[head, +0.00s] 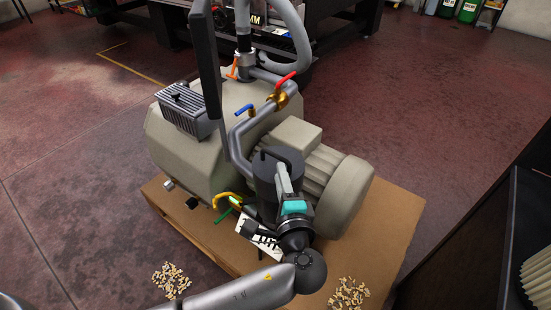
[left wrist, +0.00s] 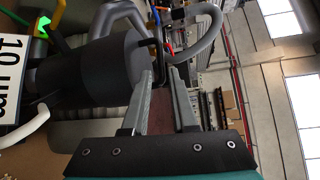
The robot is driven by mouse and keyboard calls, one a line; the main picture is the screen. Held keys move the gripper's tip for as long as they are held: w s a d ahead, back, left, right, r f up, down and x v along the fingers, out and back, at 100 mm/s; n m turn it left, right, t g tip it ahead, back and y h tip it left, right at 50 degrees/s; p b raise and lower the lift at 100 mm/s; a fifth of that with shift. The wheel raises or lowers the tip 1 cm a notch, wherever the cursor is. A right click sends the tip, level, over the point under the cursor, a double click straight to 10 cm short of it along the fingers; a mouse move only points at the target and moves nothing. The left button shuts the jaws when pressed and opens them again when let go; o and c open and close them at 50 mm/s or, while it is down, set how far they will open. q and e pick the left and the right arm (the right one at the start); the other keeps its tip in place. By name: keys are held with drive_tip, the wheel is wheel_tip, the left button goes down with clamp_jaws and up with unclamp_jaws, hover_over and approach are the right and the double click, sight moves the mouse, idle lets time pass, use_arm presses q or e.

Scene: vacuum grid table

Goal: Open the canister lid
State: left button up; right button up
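The canister (head: 264,187) is a dark grey upright cylinder beside the pump motor in the head view. Its lid (head: 290,153) is on top, with a thin black handle (head: 263,155). In the left wrist view the canister (left wrist: 85,75) lies sideways at the left, with the lid (left wrist: 137,52) and black handle (left wrist: 158,30) at its right end. My left gripper (head: 282,172) is in front of the canister, its fingers up at the lid. In the left wrist view its fingertips (left wrist: 160,71) are apart with a gap, close to the handle; contact is unclear. My right gripper is not in view.
The beige pump (head: 185,150) and ribbed motor (head: 340,185) stand close behind the canister on a wooden board (head: 390,235). Grey pipes with a red valve lever (head: 286,79) and blue lever (head: 244,109) rise nearby. A dark cabinet (head: 470,240) stands at the right.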

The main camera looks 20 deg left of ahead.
sight(276, 156)
use_arm(q)
drive_tip(key=b+x, duration=0.2)
drive_tip(key=x, duration=0.4)
drive_tip(key=shift+w+f, duration=0.15)
drive_tip(key=shift+x, duration=0.85)
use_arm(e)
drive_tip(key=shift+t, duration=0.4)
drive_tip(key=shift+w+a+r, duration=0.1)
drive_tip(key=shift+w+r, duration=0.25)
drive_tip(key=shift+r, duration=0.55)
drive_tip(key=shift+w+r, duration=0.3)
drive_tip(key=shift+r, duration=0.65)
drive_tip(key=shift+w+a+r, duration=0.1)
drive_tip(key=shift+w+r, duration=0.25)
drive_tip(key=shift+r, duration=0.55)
use_arm(q)
drive_tip(key=shift+c, duration=0.2)
clamp_jaws()
